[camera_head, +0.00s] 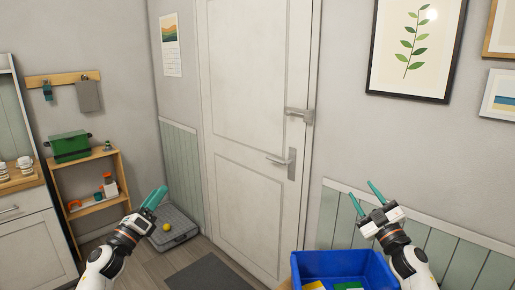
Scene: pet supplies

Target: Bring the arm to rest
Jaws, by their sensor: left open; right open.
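My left arm comes in at the lower left, and its gripper (153,203) is raised in the air with teal fingers pointing up and to the right. It is empty, in front of the grey tray on the floor. My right arm comes in at the lower right. Its gripper (366,197) is open and empty, with two teal fingers spread apart and pointing up and left. It is above and beside the right part of the blue bin (345,262), in front of the wall. Neither gripper touches an object.
The blue bin holds yellow and green items. A grey tray (181,236) with a yellow ball (167,227) lies on the floor. A wooden shelf (98,203) with a green box (69,146) stands left. A white door (255,130) and a dark mat (210,273) are ahead.

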